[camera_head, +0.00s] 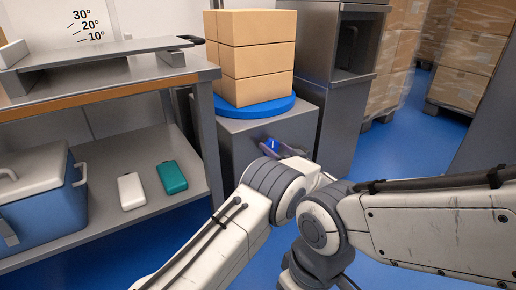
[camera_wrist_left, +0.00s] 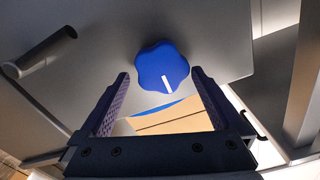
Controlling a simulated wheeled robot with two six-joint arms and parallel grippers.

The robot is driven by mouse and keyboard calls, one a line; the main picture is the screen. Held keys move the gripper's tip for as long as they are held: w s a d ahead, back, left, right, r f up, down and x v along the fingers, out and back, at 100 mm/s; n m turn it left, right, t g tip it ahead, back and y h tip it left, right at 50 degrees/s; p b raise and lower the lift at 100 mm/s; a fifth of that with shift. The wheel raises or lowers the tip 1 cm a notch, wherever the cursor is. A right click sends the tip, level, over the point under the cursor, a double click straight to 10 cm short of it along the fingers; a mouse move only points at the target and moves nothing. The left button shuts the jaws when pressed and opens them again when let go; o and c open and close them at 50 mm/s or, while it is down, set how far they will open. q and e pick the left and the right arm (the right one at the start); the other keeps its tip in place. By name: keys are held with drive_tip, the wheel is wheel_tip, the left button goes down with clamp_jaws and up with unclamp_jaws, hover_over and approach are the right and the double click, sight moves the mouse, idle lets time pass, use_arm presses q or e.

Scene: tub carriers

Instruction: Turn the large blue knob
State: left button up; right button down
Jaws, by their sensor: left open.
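The large blue knob (camera_wrist_left: 160,66) has a lobed rim and a white pointer line. In the left wrist view it sits on a grey panel, just beyond and between the two fingertips. In the head view only a small blue part of the knob (camera_head: 273,144) shows, on the front of the grey cabinet (camera_head: 237,140). My left gripper (camera_head: 276,149) is open in front of it, its fingers on either side. It holds nothing, and I cannot tell whether it touches the knob. My right gripper is not in view.
Stacked cartons (camera_head: 252,60) stand on a blue round turntable (camera_head: 255,107) on the cabinet. A workbench (camera_head: 110,85) is at left, with a blue cooler (camera_head: 45,205) and two small cases on its lower shelf. A taller grey cabinet (camera_head: 345,90) stands at right.

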use_arm(q)
drive_tip(key=shift+w, duration=0.55)
drive_tip(key=shift+a, duration=0.25)
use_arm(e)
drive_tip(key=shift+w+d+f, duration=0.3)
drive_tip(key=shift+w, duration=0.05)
use_arm(q)
drive_tip(key=shift+w+a, duration=0.1)
drive_tip(key=shift+a, duration=0.1)
drive_tip(key=shift+c, duration=0.9)
drive_tip(key=shift+a, duration=0.15)
drive_tip(key=c, duration=1)
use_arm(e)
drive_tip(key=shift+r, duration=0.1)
